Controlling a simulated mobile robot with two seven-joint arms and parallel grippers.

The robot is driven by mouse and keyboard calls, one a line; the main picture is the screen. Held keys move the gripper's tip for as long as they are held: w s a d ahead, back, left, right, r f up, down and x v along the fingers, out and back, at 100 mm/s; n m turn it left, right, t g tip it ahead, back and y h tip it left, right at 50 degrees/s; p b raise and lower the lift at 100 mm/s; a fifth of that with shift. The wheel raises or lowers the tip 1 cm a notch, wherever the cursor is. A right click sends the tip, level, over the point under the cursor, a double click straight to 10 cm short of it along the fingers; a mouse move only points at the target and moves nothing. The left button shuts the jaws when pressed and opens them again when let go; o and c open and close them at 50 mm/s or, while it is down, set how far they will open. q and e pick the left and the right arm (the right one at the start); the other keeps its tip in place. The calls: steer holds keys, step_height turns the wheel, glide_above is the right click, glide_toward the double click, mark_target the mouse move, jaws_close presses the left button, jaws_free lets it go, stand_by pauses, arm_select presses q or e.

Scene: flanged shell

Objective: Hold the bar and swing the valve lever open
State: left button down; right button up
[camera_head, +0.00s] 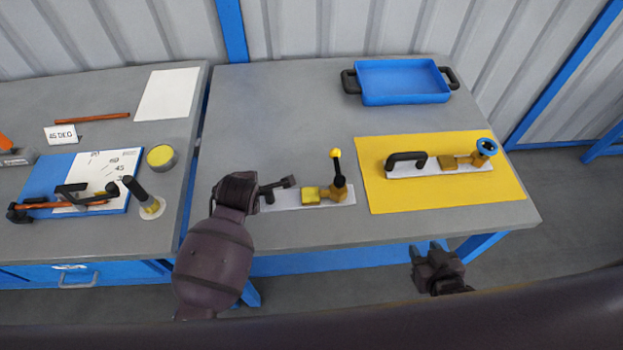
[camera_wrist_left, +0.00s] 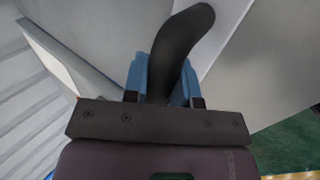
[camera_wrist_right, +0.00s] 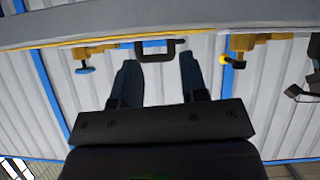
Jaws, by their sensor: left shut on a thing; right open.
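The valve unit is a white plate (camera_head: 318,196) with a yellow valve body (camera_head: 312,195) on the table. Its black valve lever (camera_head: 338,172) stands up, ending in a yellow knob (camera_head: 336,153). My left gripper (camera_head: 264,191) is at the plate's left end. In the left wrist view, its blue fingers are shut on the black bar (camera_wrist_left: 183,40); in the head view this hold is partly hidden. My right gripper (camera_head: 427,248) is open and empty, in front of the table edge. The lever's knob also shows in the right wrist view (camera_wrist_right: 222,60), to the right of the fingers.
A second unit with a black handle (camera_head: 405,159) and a blue handwheel (camera_head: 486,147) lies on a yellow mat (camera_head: 430,198). A blue tray (camera_head: 402,82) stands at the back. A left bench holds a yellow-topped tin (camera_head: 161,157) and tools. The table's middle back is clear.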

steer(key=w+a+r+n+t+y, duration=0.1)
steer(key=w+a+r+n+y, duration=0.15)
steer(key=w+a+r, duration=0.4)
steer(key=w+a+r+n+y, duration=0.2)
steer(key=w+a+r+n, duration=0.15)
steer(key=w+r, duration=0.6)
steer(key=w+a+r+n+t+y, duration=0.1)
steer(key=w+a+r+n+y, duration=0.25)
steer(key=w, duration=0.85)
steer(key=n+g+h, duration=0.6)
steer(key=n+g, duration=0.8)
steer(key=n, duration=1.2)
glide_toward(338, 163)
steer(key=shift+m, duration=0.25)
steer(key=f, duration=0.2)
steer(key=a+f, duration=0.1)
steer(key=f, duration=0.5)
steer(key=shift+s+a+f, duration=0.2)
steer(key=shift+a+f, duration=0.05)
